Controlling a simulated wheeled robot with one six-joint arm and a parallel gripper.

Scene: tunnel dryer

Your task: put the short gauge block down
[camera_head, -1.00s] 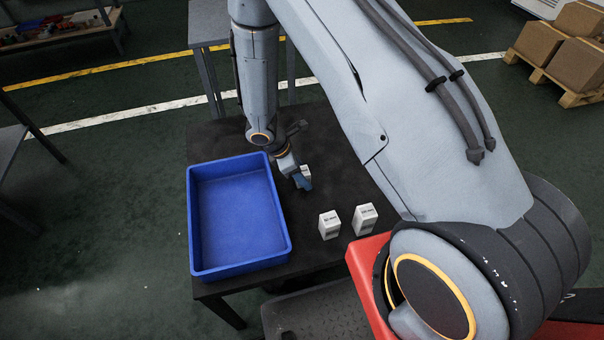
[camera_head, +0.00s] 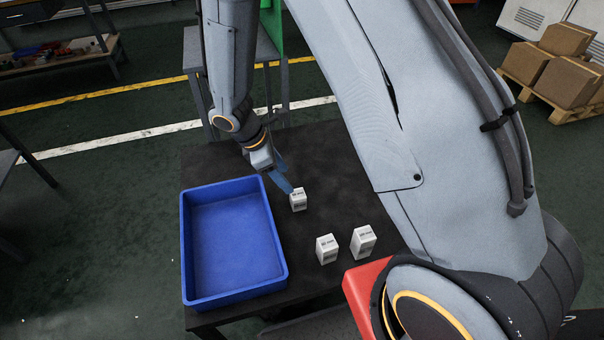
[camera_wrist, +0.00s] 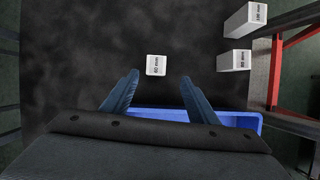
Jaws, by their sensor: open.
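The short gauge block (camera_head: 298,200), white and labelled 60 mm, stands upright on the black table, right of the blue bin. It also shows in the wrist view (camera_wrist: 156,65), just ahead of the fingertips with dark table around it. My gripper (camera_head: 284,178) is open and empty, up and to the left of the block in the head view. In the wrist view its blue fingers (camera_wrist: 159,76) are spread wide, with a gap on either side of the block.
Two taller white blocks stand nearer the table's front: one (camera_head: 327,249) marked 80 mm in the wrist view (camera_wrist: 233,61), and one (camera_head: 363,243) marked 100 mm there (camera_wrist: 246,19). The blue bin (camera_head: 283,268) takes up the table's left side. Bare table (camera_head: 345,180) lies right of the short block.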

